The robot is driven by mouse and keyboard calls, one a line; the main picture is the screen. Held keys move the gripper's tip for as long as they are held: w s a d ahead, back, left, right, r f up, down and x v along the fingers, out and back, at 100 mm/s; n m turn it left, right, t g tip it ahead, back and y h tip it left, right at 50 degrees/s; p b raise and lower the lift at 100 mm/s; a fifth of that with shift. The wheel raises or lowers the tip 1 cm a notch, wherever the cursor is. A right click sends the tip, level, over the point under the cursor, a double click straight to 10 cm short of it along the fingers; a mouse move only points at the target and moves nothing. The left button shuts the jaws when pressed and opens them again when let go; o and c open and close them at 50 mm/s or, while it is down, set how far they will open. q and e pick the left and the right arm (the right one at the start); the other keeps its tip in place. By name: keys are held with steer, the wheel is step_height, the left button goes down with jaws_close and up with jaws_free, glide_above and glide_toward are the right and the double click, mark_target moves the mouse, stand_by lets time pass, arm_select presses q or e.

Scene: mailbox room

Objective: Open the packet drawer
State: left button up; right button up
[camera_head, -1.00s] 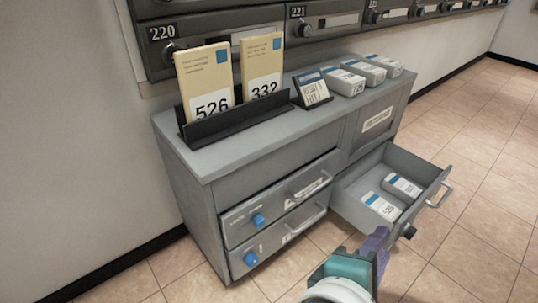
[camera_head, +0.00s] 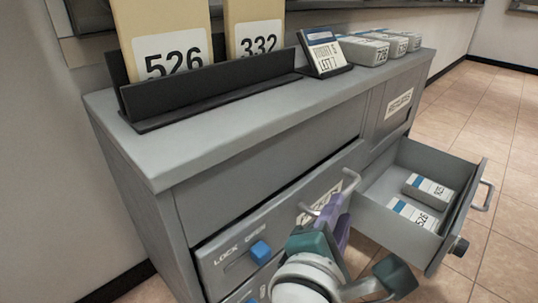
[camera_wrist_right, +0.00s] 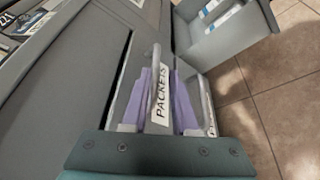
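The packet drawer (camera_head: 225,262) is the upper left drawer of the grey cabinet and looks shut or nearly so. Its label reads PACKETS in the right wrist view (camera_wrist_right: 160,97). Its blue lock knob (camera_head: 260,252) sits at the OPEN side. My right gripper (camera_head: 334,212) is at the drawer's bar handle (camera_head: 351,182). In the right wrist view, its purple fingers (camera_wrist_right: 164,92) are apart, one on each side of the handle bar (camera_wrist_right: 152,80). Contact with the bar cannot be told. My left gripper is not in view.
An open drawer (camera_head: 402,235) holding two labelled packs juts out on the right, close to my right arm. On the cabinet top (camera_head: 235,122) stand a black rack (camera_head: 215,92) with envelopes, a small sign (camera_head: 325,54) and several boxes. Floor is free at the right.

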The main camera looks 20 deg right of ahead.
steer(key=x, duration=0.1)
steer(key=b+x, duration=0.1)
steer(key=x, duration=0.3)
steer(key=shift+w+a+r+b, duration=0.15)
steer(key=shift+w+a+b, duration=0.15)
steer(key=shift+w, duration=0.1)
steer(key=shift+w+d, duration=0.1)
steer(key=shift+d, duration=0.15)
steer(key=shift+c, duration=1.1)
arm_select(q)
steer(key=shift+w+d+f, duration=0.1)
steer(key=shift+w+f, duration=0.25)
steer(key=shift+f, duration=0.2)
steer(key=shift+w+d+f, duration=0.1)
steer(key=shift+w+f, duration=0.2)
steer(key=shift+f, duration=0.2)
arm_select(e)
jaws_close()
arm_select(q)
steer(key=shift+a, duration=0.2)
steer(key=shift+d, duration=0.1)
